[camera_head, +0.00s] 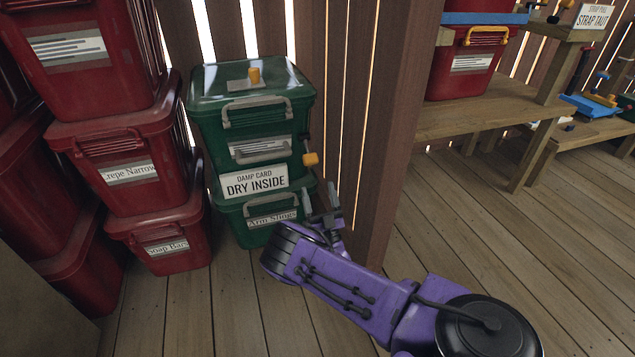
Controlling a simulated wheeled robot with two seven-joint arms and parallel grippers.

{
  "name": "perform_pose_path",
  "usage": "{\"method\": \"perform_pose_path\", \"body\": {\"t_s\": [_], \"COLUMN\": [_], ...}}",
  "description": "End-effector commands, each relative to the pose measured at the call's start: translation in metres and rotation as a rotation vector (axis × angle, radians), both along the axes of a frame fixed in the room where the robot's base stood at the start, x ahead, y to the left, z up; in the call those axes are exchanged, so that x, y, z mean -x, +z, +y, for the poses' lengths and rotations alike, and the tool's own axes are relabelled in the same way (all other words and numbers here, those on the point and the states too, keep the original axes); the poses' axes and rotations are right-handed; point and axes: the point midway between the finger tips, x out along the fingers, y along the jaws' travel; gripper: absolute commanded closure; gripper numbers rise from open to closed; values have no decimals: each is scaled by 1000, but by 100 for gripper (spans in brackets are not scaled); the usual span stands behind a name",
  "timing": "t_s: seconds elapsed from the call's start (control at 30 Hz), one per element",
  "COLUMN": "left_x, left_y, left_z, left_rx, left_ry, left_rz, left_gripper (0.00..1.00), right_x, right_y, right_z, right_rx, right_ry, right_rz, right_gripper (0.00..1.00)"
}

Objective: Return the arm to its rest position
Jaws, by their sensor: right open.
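My right arm (345,287) is purple and black and reaches in from the lower right. Its gripper (322,205) is open and stands just in front of the right edge of the green bins. I see nothing between its fingers. The stacked green bins (250,115) stand against the plank wall, with a yellow knob on the closed top lid. A sign on them reads "DAMP CARD DRY INSIDE" (254,182). The lower green bin (262,232) is labelled "Arm Slings" and is partly covered by the gripper. My left gripper is not in view.
Red lidded bins (128,180) are stacked at the left. A brown wooden post (385,120) rises close behind my right arm. A wooden shelf (490,105) at the right holds a red bin (465,70). The plank floor (450,225) is clear at the right.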

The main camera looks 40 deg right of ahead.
Motion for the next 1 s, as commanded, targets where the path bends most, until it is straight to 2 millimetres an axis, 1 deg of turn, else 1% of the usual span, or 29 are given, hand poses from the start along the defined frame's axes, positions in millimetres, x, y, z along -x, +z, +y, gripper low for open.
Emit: {"method": "perform_pose_path", "body": {"t_s": [0.07, 0.17, 0.33, 0.6, 0.63, 0.67, 0.7, 0.8, 1.0], "left_x": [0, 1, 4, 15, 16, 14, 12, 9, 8], "left_y": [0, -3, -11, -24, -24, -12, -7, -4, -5], "left_z": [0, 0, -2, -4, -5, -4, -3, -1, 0], "left_rx": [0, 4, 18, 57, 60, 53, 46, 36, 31], "left_ry": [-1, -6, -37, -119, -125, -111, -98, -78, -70], "left_rz": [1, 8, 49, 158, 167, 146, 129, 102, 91], "left_gripper": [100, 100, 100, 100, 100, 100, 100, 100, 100], "right_x": [-1, -7, -31, -68, -71, -69, -69, -69, -68], "right_y": [1, 8, 32, 73, 76, 82, 83, 81, 79], "right_z": [-1, -4, -15, -32, -33, -32, -32, -32, -32], "right_rx": [0, 0, -1, -1, -1, -8, -14, -20, -23], "right_ry": [-1, -2, -4, -1, -1, -1, 0, -1, -1], "right_rz": [-1, -5, -7, -7, -4, 12, 26, 46, 52], "right_gripper": [28, 28, 28, 28, 28, 28, 28, 28, 28]}}
